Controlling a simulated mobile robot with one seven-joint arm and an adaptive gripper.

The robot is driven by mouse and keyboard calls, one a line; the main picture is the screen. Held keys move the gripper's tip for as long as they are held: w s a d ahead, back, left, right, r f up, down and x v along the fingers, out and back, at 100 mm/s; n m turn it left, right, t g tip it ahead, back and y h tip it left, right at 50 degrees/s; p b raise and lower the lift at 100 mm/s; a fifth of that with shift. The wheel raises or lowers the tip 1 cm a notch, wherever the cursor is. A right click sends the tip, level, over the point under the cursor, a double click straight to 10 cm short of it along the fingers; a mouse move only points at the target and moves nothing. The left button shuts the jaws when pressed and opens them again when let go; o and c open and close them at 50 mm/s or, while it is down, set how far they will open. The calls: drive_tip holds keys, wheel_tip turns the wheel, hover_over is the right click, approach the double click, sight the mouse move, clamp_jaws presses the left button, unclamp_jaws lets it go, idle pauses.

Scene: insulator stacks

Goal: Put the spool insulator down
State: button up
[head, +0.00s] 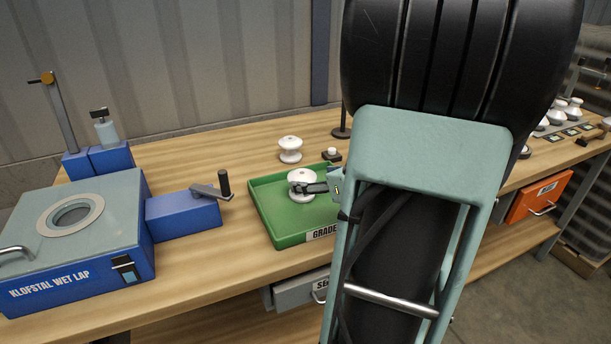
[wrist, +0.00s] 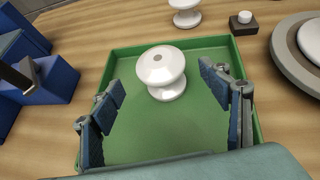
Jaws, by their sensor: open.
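A white spool insulator (head: 301,186) stands upright in the green tray (head: 269,214) on the bench. In the wrist view the spool insulator (wrist: 162,74) stands on the floor of the green tray (wrist: 113,67), toward its far side. My gripper (wrist: 161,88) is open, with its blue-padded fingers spread to the left and right of the spool. Both fingers look apart from it. In the head view my gripper's tip shows beside the spool, and my arm hides the right part of the tray.
A second white spool (head: 290,149) stands on the bench behind the tray, near a small dark block with a white button (head: 332,154). A blue lapping machine (head: 79,235) with a crank is at left. An orange bin (head: 540,196) is at right.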

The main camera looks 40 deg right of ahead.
drive_tip(key=v, duration=0.5)
drive_tip(key=shift+s+p, duration=0.15)
drive_tip(key=shift+p, duration=0.2)
